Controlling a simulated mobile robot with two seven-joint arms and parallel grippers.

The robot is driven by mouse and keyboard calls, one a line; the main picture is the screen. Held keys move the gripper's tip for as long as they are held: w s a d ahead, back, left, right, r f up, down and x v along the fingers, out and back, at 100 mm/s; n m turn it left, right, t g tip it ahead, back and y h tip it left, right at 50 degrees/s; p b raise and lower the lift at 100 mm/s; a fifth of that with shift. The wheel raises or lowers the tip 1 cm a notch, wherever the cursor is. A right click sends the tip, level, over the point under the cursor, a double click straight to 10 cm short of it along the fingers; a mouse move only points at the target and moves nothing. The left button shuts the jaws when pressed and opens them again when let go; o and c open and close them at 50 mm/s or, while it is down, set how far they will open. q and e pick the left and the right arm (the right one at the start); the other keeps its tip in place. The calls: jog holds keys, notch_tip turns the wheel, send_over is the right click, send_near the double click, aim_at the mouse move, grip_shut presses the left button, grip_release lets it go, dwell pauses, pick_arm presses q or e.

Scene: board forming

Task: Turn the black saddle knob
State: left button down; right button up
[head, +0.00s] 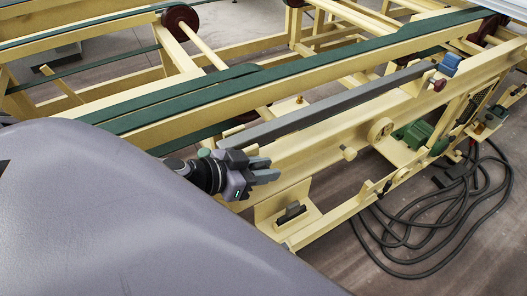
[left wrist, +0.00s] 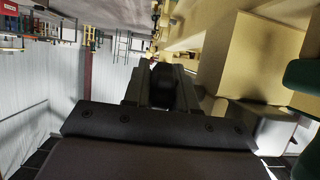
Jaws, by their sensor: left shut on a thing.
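My left gripper (head: 268,172) is beside the cream side beam of the machine, with its fingers pointing right. In the left wrist view, a dark rounded piece, apparently the black saddle knob (left wrist: 162,86), sits between the two fingers, and the gripper is shut on it. The fingers hide most of the knob, so how far it is turned cannot be told. In the head view I cannot make out the knob between the fingers. My right gripper is not in view.
A cream bracket with a dark block (head: 291,212) stands just below the gripper. A grey bar (head: 330,105) runs above the side beam (head: 330,148). Green belts (head: 300,82) run across the frame. Black hoses (head: 425,235) lie coiled on the floor at right.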

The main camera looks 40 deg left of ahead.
pick_arm(q)
jog(key=shift+f+g+y, duration=0.1)
jog(key=shift+g+y, duration=0.45)
jog(key=shift+g, duration=1)
jog(key=shift+f+g+y, duration=0.1)
jog(key=shift+g+y, duration=0.45)
jog(key=shift+g, duration=1)
jog(key=g+y, duration=0.1)
jog(key=g, duration=0.3)
jog(key=g+y, duration=0.1)
jog(key=shift+s+a+f+g+y, duration=0.1)
jog(key=shift+s+f+g+y, duration=0.05)
jog(key=shift+s+g+y, duration=0.2)
jog(key=g, duration=0.2)
jog(key=g+y, duration=0.1)
jog(key=g, duration=0.1)
jog(key=g+y, duration=0.1)
jog(key=g, duration=0.1)
jog(key=shift+s+a+y, duration=0.2)
jog(key=shift+a+y, duration=0.05)
jog(key=g+y, duration=0.1)
jog(key=g, duration=0.2)
jog(key=shift+s, duration=0.15)
jog(key=shift+s+g+y, duration=0.15)
jog(key=shift+g+y, duration=0.55)
jog(key=shift+g, duration=0.65)
jog(key=shift+s+g, duration=0.1)
jog(key=shift+g, duration=0.4)
